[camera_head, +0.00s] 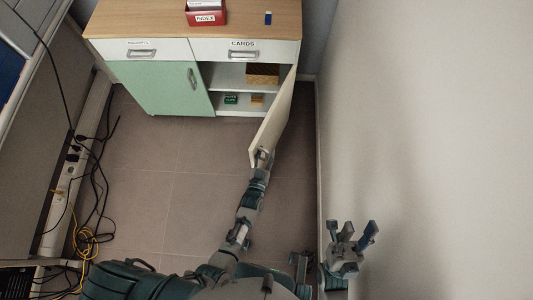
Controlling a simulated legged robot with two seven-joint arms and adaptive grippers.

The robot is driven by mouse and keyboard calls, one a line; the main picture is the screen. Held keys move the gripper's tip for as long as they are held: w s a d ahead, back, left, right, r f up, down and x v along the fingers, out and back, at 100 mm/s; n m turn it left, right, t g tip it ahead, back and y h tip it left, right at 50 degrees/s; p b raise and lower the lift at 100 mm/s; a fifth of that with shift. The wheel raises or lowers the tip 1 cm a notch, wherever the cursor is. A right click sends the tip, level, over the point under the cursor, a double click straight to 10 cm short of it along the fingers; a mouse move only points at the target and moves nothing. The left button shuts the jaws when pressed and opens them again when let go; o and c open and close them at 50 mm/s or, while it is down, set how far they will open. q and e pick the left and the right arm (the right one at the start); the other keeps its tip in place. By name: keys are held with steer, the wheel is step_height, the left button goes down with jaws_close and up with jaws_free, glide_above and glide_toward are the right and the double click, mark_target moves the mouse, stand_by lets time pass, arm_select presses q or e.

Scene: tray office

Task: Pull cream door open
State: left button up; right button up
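The cream door (274,118) is the right door of the cabinet. It stands swung well out from the front, its free edge toward me, with the shelves behind it exposed. My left gripper (263,154) is at the door's free end, touching or very close to it. Its fingers are small and partly hidden against the door, and I cannot see the door's handle or whether the fingers hold it. My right gripper (349,236) is open and empty, at the lower right near the wall, away from the cabinet.
The cabinet (120,24) also has a shut green door (150,86) and two shut drawers, one labelled CARDS (243,50). A red index box (205,15) stands on top. A wall (430,120) bounds the right. Cables (92,190) lie at left; the middle floor is clear.

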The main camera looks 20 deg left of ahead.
arm_select(q)
steer(key=s, duration=1.2)
